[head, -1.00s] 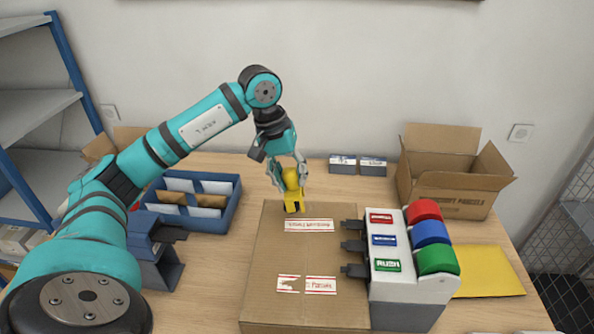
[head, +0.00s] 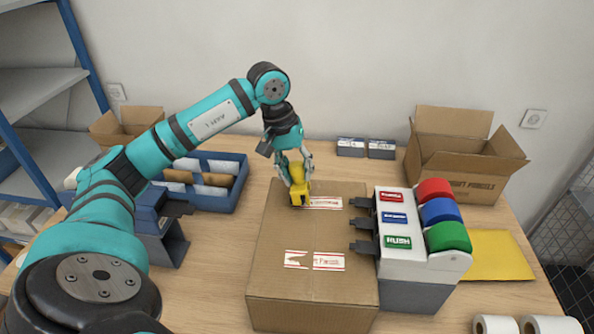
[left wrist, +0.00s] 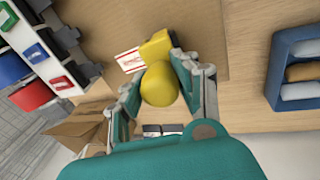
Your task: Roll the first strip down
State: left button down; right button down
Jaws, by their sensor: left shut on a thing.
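My left gripper (head: 294,166) is shut on a yellow roller (head: 300,186) and holds it pointing down at the box top. The cardboard box (head: 270,235) lies on the table. A white strip with red print (head: 325,202) lies near the box's far edge. The roller's lower end is at the strip's left end and covers it; I cannot tell whether it presses. Nearer me lie a torn strip piece (head: 296,259) and another strip piece (head: 329,261), side by side. The left wrist view also shows the roller (left wrist: 158,85) beside the strip (left wrist: 128,61). My right gripper is out of view.
A dispenser (head: 420,262) with red, blue and green rolls stands against the box's right side, black tabs reaching over it. An open carton (head: 460,160) and a yellow envelope (head: 495,255) are at right.

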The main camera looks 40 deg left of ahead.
pick_arm(q)
jog(key=shift+w+a, duration=0.4)
jog(key=shift+w, duration=0.15)
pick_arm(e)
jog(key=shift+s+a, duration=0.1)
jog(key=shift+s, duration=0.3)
pick_arm(q)
jog(key=shift+f+b, duration=0.65)
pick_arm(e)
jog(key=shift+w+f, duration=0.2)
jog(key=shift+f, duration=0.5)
pick_arm(q)
jog(key=shift+d, duration=0.1)
jog(key=shift+w+d, duration=0.35)
jog(key=shift+d, duration=0.25)
jog(key=shift+w+d+f, duration=0.1)
jog(key=shift+w+d, duration=0.35)
jog(key=shift+d, duration=0.15)
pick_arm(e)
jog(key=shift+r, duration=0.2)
pick_arm(q)
jog(key=shift+w+d, duration=0.4)
jog(key=shift+d, duration=0.2)
jog(key=shift+w+d, duration=0.45)
jog(key=shift+d, duration=0.15)
